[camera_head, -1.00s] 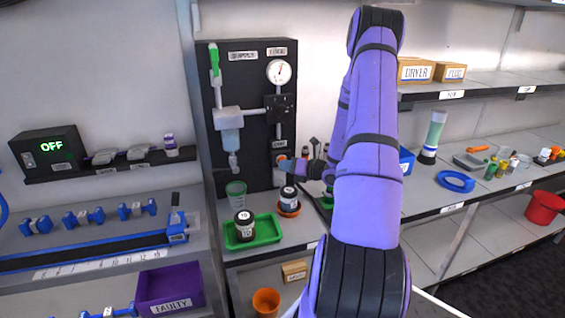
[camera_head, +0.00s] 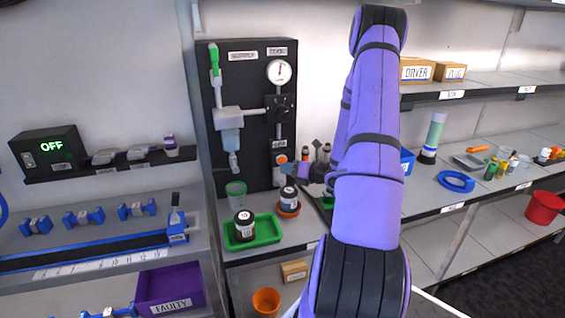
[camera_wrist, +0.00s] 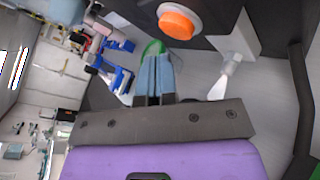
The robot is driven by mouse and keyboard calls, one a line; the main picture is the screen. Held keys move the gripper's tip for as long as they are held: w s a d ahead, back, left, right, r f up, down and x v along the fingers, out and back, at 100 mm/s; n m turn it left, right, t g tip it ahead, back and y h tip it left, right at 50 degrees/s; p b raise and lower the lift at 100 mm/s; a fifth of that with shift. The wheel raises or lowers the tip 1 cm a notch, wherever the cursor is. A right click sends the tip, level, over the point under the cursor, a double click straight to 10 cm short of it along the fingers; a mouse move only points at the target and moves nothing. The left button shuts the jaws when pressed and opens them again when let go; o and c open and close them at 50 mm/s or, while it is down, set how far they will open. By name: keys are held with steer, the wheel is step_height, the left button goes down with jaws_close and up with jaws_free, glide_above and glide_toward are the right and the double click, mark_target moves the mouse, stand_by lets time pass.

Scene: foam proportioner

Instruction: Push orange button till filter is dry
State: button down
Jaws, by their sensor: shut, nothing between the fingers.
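The orange button (camera_head: 281,159) sits low on the right side of the black panel (camera_head: 208,85). In the wrist view the orange button (camera_wrist: 178,24) is round, in a pale ring, above and slightly right of the fingertips. My gripper (camera_wrist: 155,60) is shut and empty, its blue-grey fingers together; a gap seems to separate it from the button. In the head view my gripper (camera_head: 288,170) is small, just below and right of the button. The filter, a translucent bluish bowl (camera_head: 231,142), hangs on the panel's left side; whether it holds liquid cannot be told.
A round gauge (camera_head: 279,72) and black valve block (camera_head: 279,107) are above the button. A green tray (camera_head: 268,236) with a dark jar (camera_head: 244,222), a clear cup (camera_head: 236,194) and another jar (camera_head: 289,196) stand below the panel. Dark bottles stand close right of my gripper.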

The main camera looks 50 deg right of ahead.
steer(key=shift+s+a, duration=0.4)
steer(key=shift+s, duration=0.3)
steer(key=shift+s+a, duration=0.45)
steer(key=shift+s, duration=0.2)
steer(key=shift+s+a, duration=0.4)
steer(key=shift+s, duration=0.3)
steer(key=s+a+r+n+g+y, duration=0.1)
steer(key=a+r+n+g+y, duration=0.2)
steer(key=a+r+n+g, duration=0.55)
steer(key=a+r+n+g+y, duration=0.3)
steer(key=a+r+n, duration=0.6)
steer(key=a+n, duration=0.5)
steer(key=s+a+r+n+h, duration=0.4)
steer(key=s+r+n+h, duration=0.1)
steer(key=s+n, duration=0.3)
steer(key=s+a+r+n+h, duration=0.4)
steer(key=s+r+n, duration=0.4)
steer(key=n, duration=0.2)
steer(key=shift+t+h, duration=0.35)
steer(key=shift+h, duration=0.15)
stand_by(1.1)
